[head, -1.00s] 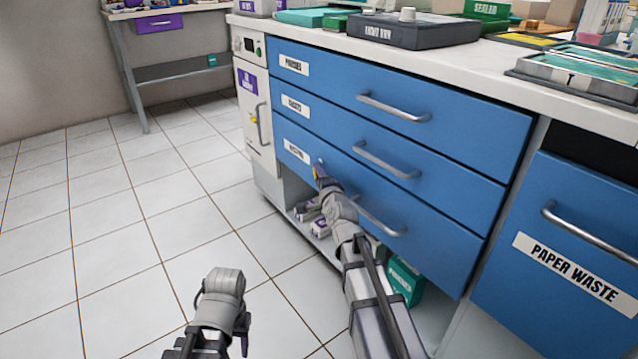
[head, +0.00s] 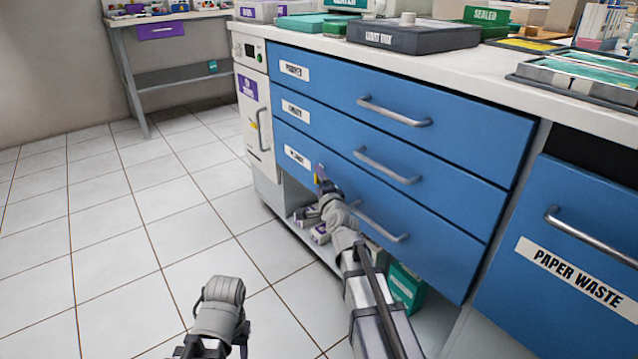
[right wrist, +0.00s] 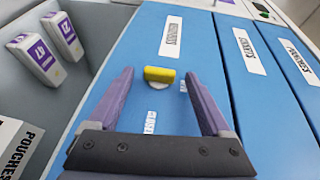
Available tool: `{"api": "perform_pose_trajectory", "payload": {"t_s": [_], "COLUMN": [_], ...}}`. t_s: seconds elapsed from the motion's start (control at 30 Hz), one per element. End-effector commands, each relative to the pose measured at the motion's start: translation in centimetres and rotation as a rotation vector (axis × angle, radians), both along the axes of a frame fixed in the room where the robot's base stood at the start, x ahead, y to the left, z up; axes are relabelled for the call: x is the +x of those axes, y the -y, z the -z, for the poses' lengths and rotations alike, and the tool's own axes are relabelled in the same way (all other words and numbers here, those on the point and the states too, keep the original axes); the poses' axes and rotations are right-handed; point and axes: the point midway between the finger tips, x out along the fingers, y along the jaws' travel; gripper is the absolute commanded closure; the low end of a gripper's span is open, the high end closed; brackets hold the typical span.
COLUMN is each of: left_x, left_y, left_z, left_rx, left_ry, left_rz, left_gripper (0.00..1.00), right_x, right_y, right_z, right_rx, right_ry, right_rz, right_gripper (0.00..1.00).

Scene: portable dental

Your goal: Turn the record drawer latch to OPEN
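The record drawer is the lowest blue drawer (head: 405,220) in the head view; its white label is blurred. Its latch, a small yellow bar on a pale round base, shows in the right wrist view (right wrist: 160,74). The bar lies roughly crosswise in that picture.
A bar handle (head: 380,222) is just right of my right wrist. The open shelf below holds purple-and-white boxes (right wrist: 40,58) and a green box (head: 405,288). A paper waste drawer (head: 570,250) is at right. The tiled floor at left is clear.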

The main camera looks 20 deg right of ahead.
Motion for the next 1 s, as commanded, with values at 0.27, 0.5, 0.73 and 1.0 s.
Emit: {"api": "perform_pose_trajectory", "payload": {"t_s": [0.27,0.5,0.73,1.0], "left_x": [0.0,0.0,0.0,0.0], "left_y": [0.0,0.0,0.0,0.0], "left_z": [0.0,-0.3,-0.7,-0.8], "left_rx": [0.000,0.000,0.000,0.000], "left_ry": [0.000,0.000,0.000,0.000], "left_rz": [0.000,0.000,0.000,0.000], "left_gripper": [0.50,0.50,0.50,0.50], "right_x": [-0.4,-3.0,-6.8,-7.8], "right_y": [0.0,-0.1,-0.4,-0.4], "right_z": [0.0,-0.3,-0.7,-0.8], "right_rx": [0.000,0.000,0.001,0.000], "right_ry": [-0.001,-0.001,0.000,0.000], "right_rz": [0.000,0.000,0.000,0.000], "right_gripper": [0.18,0.18,0.18,0.18]}}
